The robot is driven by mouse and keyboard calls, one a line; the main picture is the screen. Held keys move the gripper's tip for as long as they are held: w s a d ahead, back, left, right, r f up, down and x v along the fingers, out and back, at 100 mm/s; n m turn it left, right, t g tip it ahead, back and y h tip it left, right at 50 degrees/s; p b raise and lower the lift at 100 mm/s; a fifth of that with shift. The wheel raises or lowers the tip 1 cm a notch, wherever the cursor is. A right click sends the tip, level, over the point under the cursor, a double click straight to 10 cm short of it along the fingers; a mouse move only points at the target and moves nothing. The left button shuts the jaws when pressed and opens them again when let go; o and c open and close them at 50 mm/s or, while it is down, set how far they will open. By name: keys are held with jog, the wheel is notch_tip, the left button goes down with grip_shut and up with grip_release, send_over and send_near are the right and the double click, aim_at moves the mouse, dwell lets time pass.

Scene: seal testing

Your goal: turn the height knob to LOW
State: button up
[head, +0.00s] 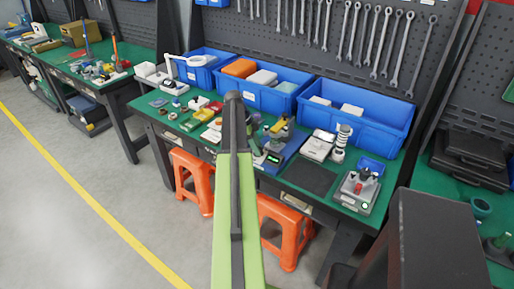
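A height knob cannot be made out for certain at this size. A small grey device (354,192) with a red part, dark knob-like parts and a green-lit spot stands at the right front of the green workbench. A second device (274,157) with a blue base and a small lit display stands mid-bench, partly hidden by my green arm. Which of them carries the height knob, and how it is set, I cannot tell. My arm rises through the middle of the picture to a dark joint above the bench. My gripper is not visible.
Blue bins (365,113) line the back of the green bench (147,108), under wrenches on a pegboard. A white device (319,146), a dark mat (310,177) and small parts crowd the top. Orange stools (288,232) stand under the front edge. The floor (60,210) at left is clear.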

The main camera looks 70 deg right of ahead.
grip_shut()
jog(key=n, duration=0.2)
jog(key=n+h, duration=0.1)
jog(key=n+t+h, duration=0.1)
jog(key=n, duration=0.1)
jog(key=shift+a+n, duration=0.25)
jog(key=shift+n, duration=0.05)
jog(key=n, duration=0.2)
jog(key=n+t+h, duration=0.1)
jog(key=n, duration=0.1)
jog(key=shift+s+a+n, duration=0.1)
jog(key=shift+s+n, duration=0.05)
jog(key=shift+n, duration=0.15)
jog(key=n+t, duration=0.1)
jog(key=n, duration=0.1)
jog(key=n+t, duration=0.1)
jog(key=n, duration=0.1)
jog(key=shift+s+h, duration=0.1)
jog(key=shift+h, duration=0.2)
jog(key=n+t, duration=0.1)
jog(key=n, duration=0.4)
jog(key=shift+s+t, duration=0.1)
jog(key=shift+t, duration=0.3)
jog(key=n+t, duration=0.1)
jog(key=n, duration=0.3)
jog(key=shift+y, duration=0.4)
jog(key=shift+s+n+t, duration=0.1)
jog(key=shift+n+t, duration=0.2)
